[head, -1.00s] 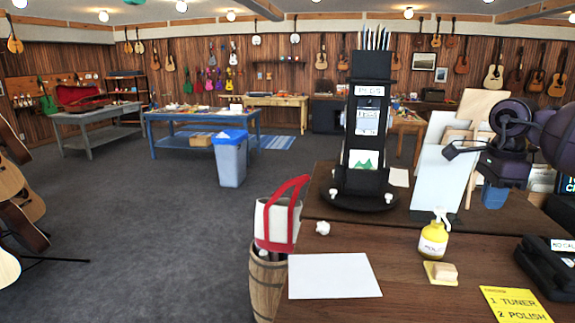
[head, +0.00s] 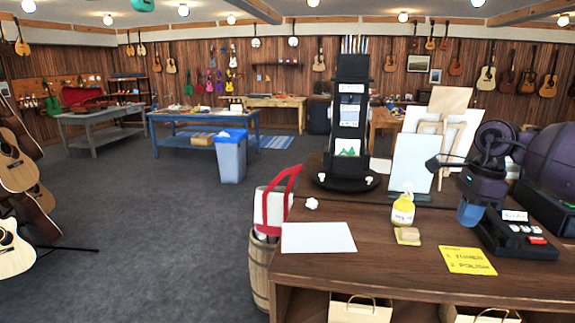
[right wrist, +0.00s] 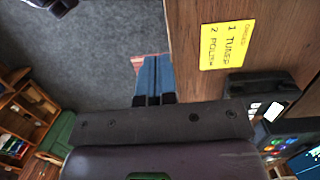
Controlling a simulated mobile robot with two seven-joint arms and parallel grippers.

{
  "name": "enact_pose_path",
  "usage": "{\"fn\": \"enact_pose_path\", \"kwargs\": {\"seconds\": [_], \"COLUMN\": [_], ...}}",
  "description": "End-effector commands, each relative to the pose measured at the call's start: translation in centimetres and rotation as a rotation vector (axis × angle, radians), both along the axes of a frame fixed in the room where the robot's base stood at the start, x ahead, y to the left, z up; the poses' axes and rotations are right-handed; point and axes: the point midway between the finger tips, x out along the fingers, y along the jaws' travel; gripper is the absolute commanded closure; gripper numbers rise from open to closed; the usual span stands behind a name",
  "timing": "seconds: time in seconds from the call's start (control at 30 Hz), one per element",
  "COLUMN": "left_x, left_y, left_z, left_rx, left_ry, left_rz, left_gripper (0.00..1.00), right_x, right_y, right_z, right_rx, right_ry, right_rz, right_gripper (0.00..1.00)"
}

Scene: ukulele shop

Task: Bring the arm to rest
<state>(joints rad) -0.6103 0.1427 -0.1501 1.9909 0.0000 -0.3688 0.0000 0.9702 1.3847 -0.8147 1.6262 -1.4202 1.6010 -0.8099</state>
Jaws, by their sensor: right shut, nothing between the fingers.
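My right arm comes in from the right in the head view. Its right gripper (head: 470,213) has blue fingers that point down, over the right part of the wooden counter (head: 385,265). In the right wrist view the blue fingers of the right gripper (right wrist: 154,78) lie side by side, shut, with nothing between them. Grey carpet and a strip of reddish brown show beyond the fingertips there. My left gripper is in neither view.
A black display stand (head: 349,120) is farther back. A barrel (head: 260,270) stands left of the counter. Carpet at left is open.

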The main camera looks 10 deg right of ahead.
Motion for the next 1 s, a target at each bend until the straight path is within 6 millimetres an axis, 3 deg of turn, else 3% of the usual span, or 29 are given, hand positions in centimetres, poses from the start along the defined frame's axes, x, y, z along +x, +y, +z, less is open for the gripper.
{"fn": "enact_pose_path", "kwargs": {"seconds": [0.03, 0.17, 0.33, 0.5, 0.6, 0.8, 1.0], "left_x": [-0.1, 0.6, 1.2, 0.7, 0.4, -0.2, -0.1], "left_y": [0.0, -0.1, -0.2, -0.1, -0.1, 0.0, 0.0], "left_z": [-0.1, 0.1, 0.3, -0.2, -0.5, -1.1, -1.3], "left_rx": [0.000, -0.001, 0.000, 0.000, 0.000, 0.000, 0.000], "left_ry": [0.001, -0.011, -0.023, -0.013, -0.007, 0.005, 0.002], "left_rz": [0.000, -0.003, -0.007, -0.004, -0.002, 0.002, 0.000], "left_gripper": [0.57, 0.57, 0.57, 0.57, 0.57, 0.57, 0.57], "right_x": [0.0, -0.1, -1.3, -3.1, -4.0, -5.3, -6.2], "right_y": [1.6, 5.9, 13.0, 19.5, 22.3, 25.3, 25.0], "right_z": [-1.7, -5.4, -10.5, -14.0, -15.2, -17.2, -20.0], "right_rx": [0.054, 0.223, 0.533, 0.876, 1.068, 1.421, 1.718], "right_ry": [0.010, 0.031, 0.096, 0.202, 0.280, 0.464, 0.671], "right_rz": [0.003, -0.018, -0.111, -0.292, -0.435, -0.790, -1.230], "right_gripper": [1.00, 1.00, 1.00, 1.00, 1.00, 1.00, 1.00]}}
